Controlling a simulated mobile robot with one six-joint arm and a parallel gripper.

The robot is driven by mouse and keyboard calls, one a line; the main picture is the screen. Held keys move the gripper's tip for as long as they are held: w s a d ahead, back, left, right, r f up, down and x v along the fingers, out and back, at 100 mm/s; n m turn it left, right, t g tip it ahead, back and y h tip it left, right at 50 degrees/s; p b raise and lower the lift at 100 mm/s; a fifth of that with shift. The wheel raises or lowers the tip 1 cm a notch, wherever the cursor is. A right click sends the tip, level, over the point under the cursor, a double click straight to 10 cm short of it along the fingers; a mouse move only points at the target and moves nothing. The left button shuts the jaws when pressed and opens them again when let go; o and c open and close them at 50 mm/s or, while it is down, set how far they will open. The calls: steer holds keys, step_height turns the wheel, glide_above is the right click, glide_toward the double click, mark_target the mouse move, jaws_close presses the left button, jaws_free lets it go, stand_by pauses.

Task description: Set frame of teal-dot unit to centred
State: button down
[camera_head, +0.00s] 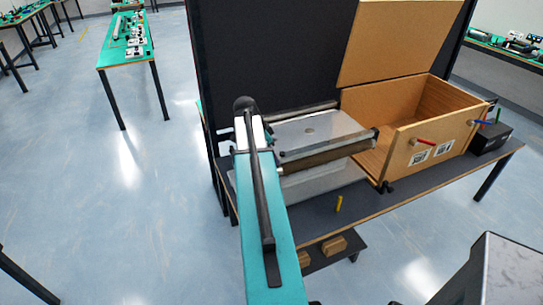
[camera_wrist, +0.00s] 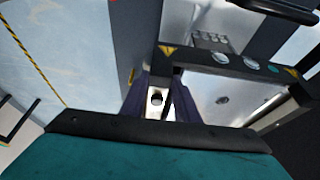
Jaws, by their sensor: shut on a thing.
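The conveyor unit on the dark table has a pale, shiny bed (camera_head: 312,130) and a dark cross frame (camera_head: 325,145) over it. In the wrist view the dark frame bar (camera_wrist: 228,72) carries yellow warning triangles, pale round discs and a small teal dot (camera_wrist: 272,68). My gripper (camera_wrist: 170,100) is shut on the frame's near end, at its left in the wrist view. A pale piece with a dark hole shows between the fingers. In the head view my teal arm hides the gripper, and the exact grip is partly hidden.
An open wooden box (camera_head: 400,150) with a raised lid stands right of the unit. A small yellow peg (camera_head: 339,204) stands near the table's front edge. A black box (camera_head: 490,138) is at the right end. A dark panel (camera_head: 270,55) rises behind.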

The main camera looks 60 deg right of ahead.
steer(key=c, duration=1.4)
jaws_free()
steer(key=shift+d+r, duration=0.1)
steer(key=shift+o, duration=0.2)
steer(key=b+v, duration=0.3)
steer(key=v, duration=1)
steer(key=shift+r, duration=0.35)
steer(key=shift+w, duration=0.1)
